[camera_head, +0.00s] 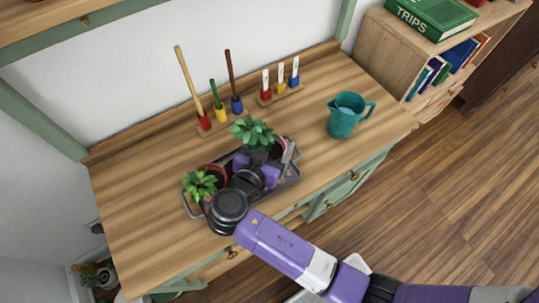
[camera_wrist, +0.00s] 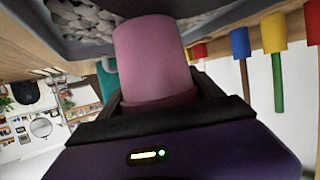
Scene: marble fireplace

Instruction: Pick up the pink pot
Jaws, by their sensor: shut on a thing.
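The pink pot (camera_wrist: 152,60) fills the middle of the wrist view, between the two dark fingers of my gripper (camera_wrist: 160,95). The fingers are shut on its sides. In the head view my gripper (camera_head: 257,163) is over the dark tray (camera_head: 291,178) and hides most of the pot. Only a bit of pink (camera_head: 280,147) shows beside it, with a green leafy plant (camera_head: 252,132) above. The tray, holding grey pebbles, also shows in the wrist view (camera_wrist: 190,12). I cannot tell whether the pot touches the pebbles.
A red pot (camera_head: 219,176) with a plant (camera_head: 200,184) stands at the tray's left end. Behind are long-handled tools in a wooden rack (camera_head: 222,125) and a smaller rack (camera_head: 281,96). A teal jug (camera_head: 343,121) stands right. The wooden top (camera_head: 130,215) is clear at left.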

